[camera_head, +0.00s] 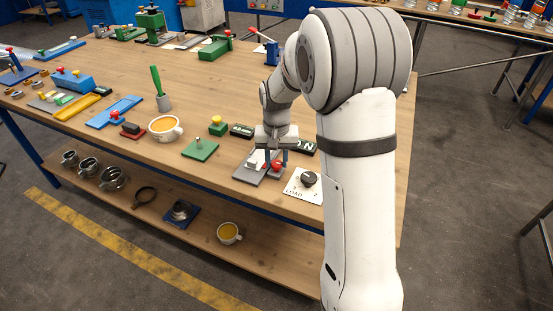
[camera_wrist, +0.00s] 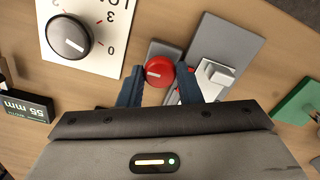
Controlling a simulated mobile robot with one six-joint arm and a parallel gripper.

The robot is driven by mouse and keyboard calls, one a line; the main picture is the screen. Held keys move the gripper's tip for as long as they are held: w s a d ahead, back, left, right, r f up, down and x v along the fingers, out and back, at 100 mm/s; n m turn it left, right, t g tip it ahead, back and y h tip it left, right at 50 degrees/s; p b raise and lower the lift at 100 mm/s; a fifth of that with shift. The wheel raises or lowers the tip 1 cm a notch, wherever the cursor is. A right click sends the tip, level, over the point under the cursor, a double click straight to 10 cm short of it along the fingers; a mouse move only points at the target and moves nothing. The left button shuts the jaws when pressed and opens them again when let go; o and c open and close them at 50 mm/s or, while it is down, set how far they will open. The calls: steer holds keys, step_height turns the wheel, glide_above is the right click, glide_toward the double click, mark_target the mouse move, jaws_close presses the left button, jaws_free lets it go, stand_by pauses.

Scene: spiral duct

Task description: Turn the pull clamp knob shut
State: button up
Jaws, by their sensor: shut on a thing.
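The knob's underside is hidden.
A white plate marked LOAD (camera_head: 299,193) with a black dial (camera_head: 309,179) lies close by, near the bench's front edge. A dark "55 mm" display (camera_wrist: 25,108) and a green plate (camera_head: 200,149) flank the clamp. An orange-filled cup (camera_head: 165,127) stands farther left.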

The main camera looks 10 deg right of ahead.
mark_target(276, 163)
steer(key=shift+r, duration=0.1)
stand_by(0.4)
steer(key=o, duration=1)
steer(key=shift+c, duration=0.2)
steer(key=shift+r, duration=3.85)
